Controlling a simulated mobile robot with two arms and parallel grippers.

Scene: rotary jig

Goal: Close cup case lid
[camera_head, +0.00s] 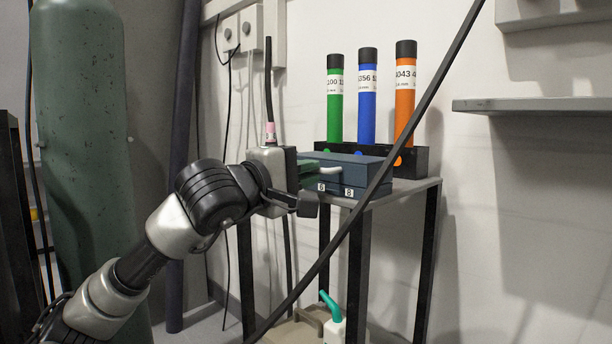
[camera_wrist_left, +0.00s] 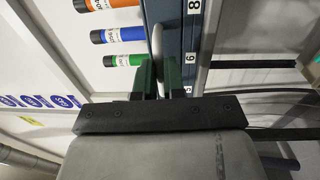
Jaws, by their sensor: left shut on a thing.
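The cup case (camera_head: 368,181) is a blue-grey box with white labels "6" and "8" on its front, on a small metal stand. Its top (camera_head: 345,160) looks flat and level; I cannot tell whether the lid is fully shut. My left gripper (camera_head: 316,171), with green fingers, is at the case's left front, shut on the pale curved handle (camera_head: 330,169). In the left wrist view the handle (camera_wrist_left: 157,45) runs between the green fingers (camera_wrist_left: 159,75), beside the labelled case side (camera_wrist_left: 190,45). The fingers hide part of the handle. My right gripper is not in view.
Green (camera_head: 335,110), blue (camera_head: 367,105) and orange (camera_head: 404,100) tubes stand in a black rack (camera_head: 421,160) behind the case. A dark diagonal bar (camera_head: 430,100) crosses in front. A green gas cylinder (camera_head: 85,150) stands left. A pink-tipped hose (camera_head: 270,131) shows by the gripper.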

